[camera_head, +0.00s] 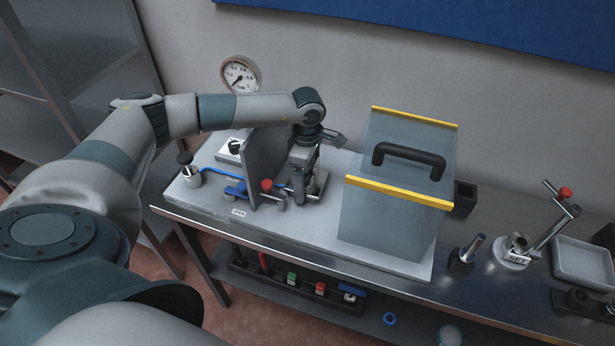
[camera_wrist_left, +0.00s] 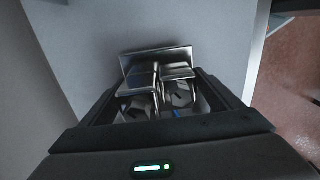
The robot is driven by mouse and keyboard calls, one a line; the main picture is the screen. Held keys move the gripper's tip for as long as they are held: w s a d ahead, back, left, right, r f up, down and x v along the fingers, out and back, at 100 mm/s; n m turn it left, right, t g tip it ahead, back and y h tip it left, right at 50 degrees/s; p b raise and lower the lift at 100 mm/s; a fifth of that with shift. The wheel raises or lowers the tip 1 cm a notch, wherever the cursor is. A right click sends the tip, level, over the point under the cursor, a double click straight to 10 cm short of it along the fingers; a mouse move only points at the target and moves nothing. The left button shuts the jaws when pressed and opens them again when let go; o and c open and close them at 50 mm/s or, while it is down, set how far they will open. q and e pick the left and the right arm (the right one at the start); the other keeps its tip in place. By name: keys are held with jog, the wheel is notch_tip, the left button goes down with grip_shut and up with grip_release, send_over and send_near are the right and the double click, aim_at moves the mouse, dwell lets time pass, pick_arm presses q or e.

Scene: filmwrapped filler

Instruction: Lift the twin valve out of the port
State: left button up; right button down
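My left gripper (camera_head: 301,194) points down at the white bench board, right beside an upright grey panel (camera_head: 263,165). Its metal fingers (camera_wrist_left: 159,76) show close together in the left wrist view, in front of a steel plate (camera_wrist_left: 158,56). Whether anything sits between the fingertips is not clear. A red-knobbed valve fitting (camera_head: 268,187) lies just left of the gripper, with a blue fitting (camera_head: 235,190) left of the panel. I cannot tell for sure which part is the twin valve, and the port is not clearly visible. My right gripper is out of view.
A clear guard box (camera_head: 385,215) with yellow edges and a black handle stands right of the gripper. A gauge (camera_head: 240,75) is behind my arm. A stand with a red knob (camera_head: 512,250) and a grey tray (camera_head: 582,262) are at the right.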

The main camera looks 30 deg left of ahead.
pick_arm(q)
jog(key=shift+w+r, duration=0.1)
jog(key=c, duration=1.4)
jog(key=shift+r, duration=0.1)
jog(key=shift+c, duration=0.2)
jog(key=shift+w+r+b, duration=0.1)
jog(key=shift+r+b, duration=0.35)
jog(key=shift+r, duration=0.1)
notch_tip(320, 180, up, 8)
jog(key=b, duration=0.3)
jog(key=shift+f, duration=0.15)
jog(key=shift+r+b, duration=0.35)
jog(key=shift+r, duration=0.15)
